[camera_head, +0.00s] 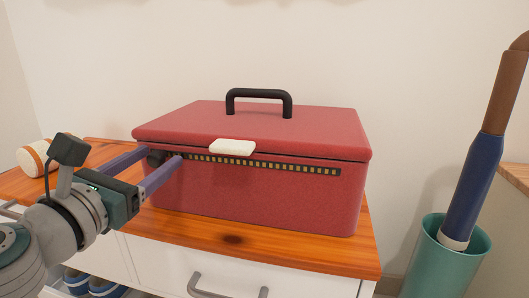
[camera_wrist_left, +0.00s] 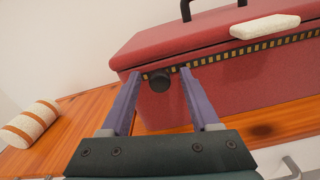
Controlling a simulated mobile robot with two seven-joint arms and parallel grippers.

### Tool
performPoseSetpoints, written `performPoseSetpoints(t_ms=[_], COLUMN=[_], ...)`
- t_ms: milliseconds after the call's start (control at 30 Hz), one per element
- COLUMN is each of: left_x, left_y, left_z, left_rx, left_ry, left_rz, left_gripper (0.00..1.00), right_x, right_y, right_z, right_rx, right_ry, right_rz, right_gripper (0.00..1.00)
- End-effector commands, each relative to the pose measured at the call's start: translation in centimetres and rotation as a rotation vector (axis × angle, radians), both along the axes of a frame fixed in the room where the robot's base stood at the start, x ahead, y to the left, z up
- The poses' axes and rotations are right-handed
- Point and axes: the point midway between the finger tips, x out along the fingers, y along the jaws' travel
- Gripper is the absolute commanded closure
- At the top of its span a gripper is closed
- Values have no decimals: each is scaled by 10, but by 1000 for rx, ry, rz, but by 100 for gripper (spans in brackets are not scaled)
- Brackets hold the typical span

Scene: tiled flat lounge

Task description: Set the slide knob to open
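A red box (camera_head: 262,195) with a black top handle (camera_head: 259,97) and a cream latch tab (camera_head: 232,147) stands on a wooden cabinet top. A dark track with yellow marks (camera_head: 270,164) runs along its front. A round black knob (camera_wrist_left: 160,82) is at the track's left end; it also shows in the head view (camera_head: 156,158). My left gripper (camera_head: 165,154) is open, with its two purple fingers on either side of the knob. In the left wrist view its fingertips (camera_wrist_left: 160,73) show gaps to the knob on both sides. My right gripper is not in view.
A cream and brown roll (camera_head: 33,157) lies on the cabinet top (camera_head: 232,239) at the left. A teal bin (camera_head: 445,262) with a blue and brown umbrella-like object (camera_head: 480,170) stands to the right. Blue shoes (camera_head: 95,284) sit low at left. A grey drawer handle (camera_head: 225,290) juts out below.

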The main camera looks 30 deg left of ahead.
Motion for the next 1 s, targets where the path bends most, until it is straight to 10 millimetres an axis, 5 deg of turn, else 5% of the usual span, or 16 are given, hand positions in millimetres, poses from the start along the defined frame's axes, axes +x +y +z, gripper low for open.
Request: performPoseSetpoints(t_ms=[333,700,1000], left_x=[-9,-71,-95], left_y=[-3,-20,-27], left_z=[-2,-4,-1], left_rx=[-2,0,-1], left_ry=[1,3,0], left_rz=[0,0,-1], left_gripper=[38,38,38], right_x=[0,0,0], right_y=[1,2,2], right_z=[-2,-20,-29], right_rx=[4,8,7], right_ry=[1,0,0], right_rz=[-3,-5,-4], right_gripper=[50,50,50])
